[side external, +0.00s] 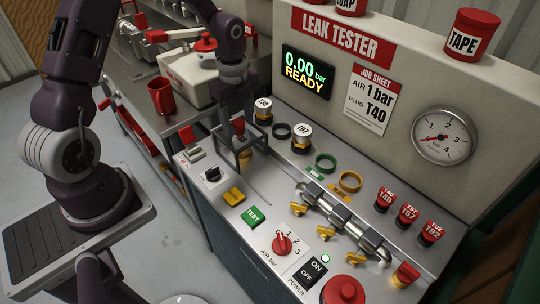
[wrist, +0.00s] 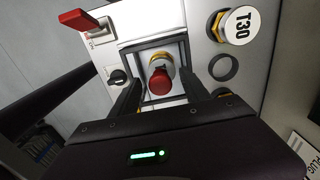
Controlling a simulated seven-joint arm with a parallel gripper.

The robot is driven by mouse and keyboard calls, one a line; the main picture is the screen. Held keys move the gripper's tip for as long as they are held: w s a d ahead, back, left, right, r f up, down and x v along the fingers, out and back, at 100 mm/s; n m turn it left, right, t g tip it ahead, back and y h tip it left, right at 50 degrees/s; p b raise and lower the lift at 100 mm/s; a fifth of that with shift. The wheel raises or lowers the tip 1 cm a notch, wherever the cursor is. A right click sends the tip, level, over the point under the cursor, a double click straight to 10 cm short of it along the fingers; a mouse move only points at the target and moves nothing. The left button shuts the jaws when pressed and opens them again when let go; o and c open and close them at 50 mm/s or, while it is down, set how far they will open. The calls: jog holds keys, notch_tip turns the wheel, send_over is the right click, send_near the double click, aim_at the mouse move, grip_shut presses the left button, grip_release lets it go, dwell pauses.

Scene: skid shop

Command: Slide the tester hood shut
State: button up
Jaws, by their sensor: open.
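The tester hood (side external: 247,158) is a dark, open-looking square frame at the left end of the leak tester's sloped panel; whether it has clear panes I cannot tell. It also shows in the wrist view (wrist: 180,42). A red knob (side external: 238,126) sits at its top, and in the wrist view the knob (wrist: 161,83) lies between my fingers. A brass fitting (wrist: 162,60) shows behind the knob. My gripper (wrist: 161,92) is open, one finger on each side of the knob, apparently not closed on it. In the side view my wrist hides part of the hood's top.
The T30 plug (side external: 263,108) and T97 plug (side external: 301,138) stand right of the hood. A thin rail or slot (side external: 259,191) runs from the hood toward the front. The green TEST button (side external: 252,216) and black knob (side external: 212,174) are nearby. A red mug (side external: 161,96) stands behind left.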

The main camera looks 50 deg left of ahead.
notch_tip(320, 180, up, 7)
jog(key=shift+r, duration=0.15)
dwell(0.4)
jog(key=shift+s+d+r, duration=0.1)
jog(key=shift+r, duration=0.25)
jog(key=s+d+r+n+t, duration=0.2)
jog(key=s+d+r+n, duration=0.3)
jog(key=s+r+n, duration=0.2)
jog(key=s+d+r+n+t, duration=0.3)
jog(key=s+d+r+n, duration=0.3)
jog(key=s+n, duration=0.5)
jog(key=s+r, duration=0.1)
jog(key=s, duration=0.2)
jog(key=shift+r+t, duration=0.3)
